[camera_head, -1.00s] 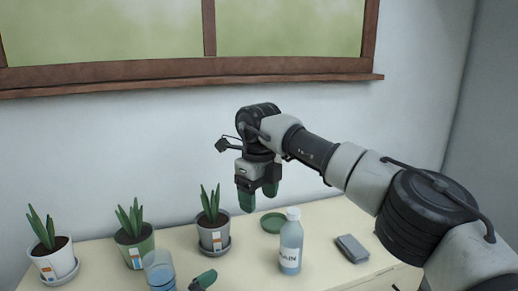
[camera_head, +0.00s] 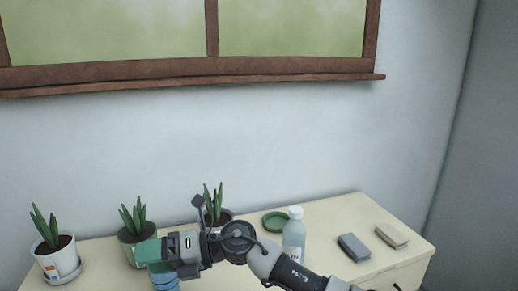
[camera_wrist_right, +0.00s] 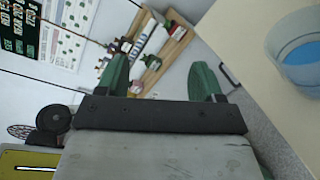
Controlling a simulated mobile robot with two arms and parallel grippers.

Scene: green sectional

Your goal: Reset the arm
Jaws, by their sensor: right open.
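My right arm comes in from the bottom right in the head view and lies low over the cabinet top. Its right gripper (camera_head: 153,260) points left, with green fingertips in front of the middle potted plant (camera_head: 133,230). In the right wrist view the two green fingers of the right gripper (camera_wrist_right: 160,82) stand apart with nothing between them. A clear cup with blue liquid (camera_head: 166,284) is partly hidden below the gripper. The cup also shows in the right wrist view (camera_wrist_right: 296,55), right of the fingers and apart from them. My left gripper is not in view.
On the cream cabinet top (camera_head: 340,210) stand a white-potted plant (camera_head: 52,258), a plant behind my arm (camera_head: 214,205), a green saucer (camera_head: 275,222), a bottle (camera_head: 294,235), a dark block (camera_head: 354,247) and a beige block (camera_head: 391,235). A wall with a window rises behind.

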